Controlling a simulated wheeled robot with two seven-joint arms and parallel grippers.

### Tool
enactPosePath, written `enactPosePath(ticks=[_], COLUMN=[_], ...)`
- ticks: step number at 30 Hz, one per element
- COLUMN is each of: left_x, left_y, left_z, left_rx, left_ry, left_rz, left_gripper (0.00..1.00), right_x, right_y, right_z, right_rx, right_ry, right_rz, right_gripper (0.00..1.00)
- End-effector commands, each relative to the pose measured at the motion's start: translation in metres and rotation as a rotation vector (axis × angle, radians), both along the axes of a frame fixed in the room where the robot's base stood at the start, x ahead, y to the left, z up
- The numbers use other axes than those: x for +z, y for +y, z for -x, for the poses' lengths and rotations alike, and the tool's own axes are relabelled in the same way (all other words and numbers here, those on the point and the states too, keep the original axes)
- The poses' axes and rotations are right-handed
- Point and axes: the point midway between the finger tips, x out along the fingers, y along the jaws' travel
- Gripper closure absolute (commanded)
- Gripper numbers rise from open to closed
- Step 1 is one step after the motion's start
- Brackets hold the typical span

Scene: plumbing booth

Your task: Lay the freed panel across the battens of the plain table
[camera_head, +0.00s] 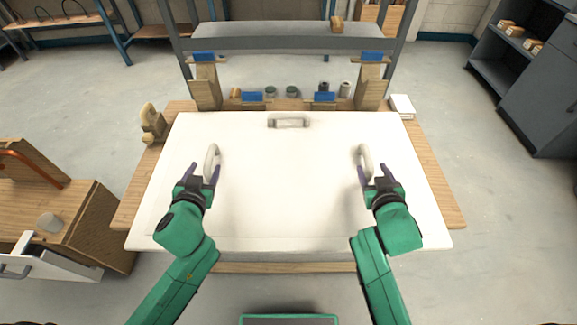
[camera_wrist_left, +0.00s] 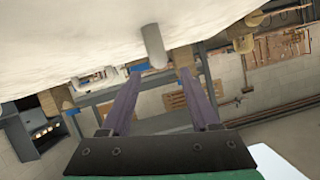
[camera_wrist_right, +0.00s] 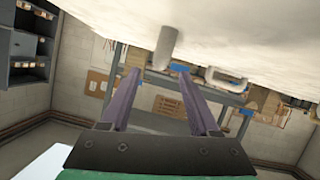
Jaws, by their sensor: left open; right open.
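The white panel (camera_head: 285,180) lies flat over a wooden table (camera_head: 440,180) and covers most of its top. Any battens are hidden under it, and I cannot tell what it rests on. Its left handle (camera_head: 212,158) and right handle (camera_head: 364,156) stand up from its face; a third handle (camera_head: 289,122) is near the far edge. My left gripper (camera_head: 205,173) is open just in front of the left handle, which shows beyond its fingertips in the left wrist view (camera_wrist_left: 152,45). My right gripper (camera_head: 372,173) is open just in front of the right handle (camera_wrist_right: 167,45). Both grippers are empty.
A grey frame with a crossbeam (camera_head: 285,42) rises behind the table, with wooden brackets (camera_head: 206,85), cans and blue blocks along the back. A wooden clamp-like piece (camera_head: 151,120) is at the back left. A wooden cabinet (camera_head: 85,225) stands left; floor right of the table is clear.

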Motion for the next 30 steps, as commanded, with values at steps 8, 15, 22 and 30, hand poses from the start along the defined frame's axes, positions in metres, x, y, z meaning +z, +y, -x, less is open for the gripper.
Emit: enactPosePath(ticks=[8,15,22,30], left_x=[-0.019,-0.026,-0.027,-0.027], left_y=[0.005,0.006,0.006,0.006], left_z=[-0.050,-0.067,-0.067,-0.067], left_rx=[0.002,0.001,0.000,0.000], left_ry=[0.000,0.000,0.000,0.000], left_rz=[-0.001,0.001,0.001,0.001], left_gripper=[0.38,0.38,0.42,1.00], right_x=[-0.019,-0.026,-0.027,-0.027], right_y=[-0.004,-0.005,-0.005,-0.005], right_z=[-0.050,-0.067,-0.067,-0.067], right_rx=[-0.002,-0.001,-0.001,-0.001], right_ry=[-0.001,0.000,0.000,0.000], right_rz=[0.001,0.000,0.000,0.000], right_gripper=[0.38,0.38,0.42,1.00])
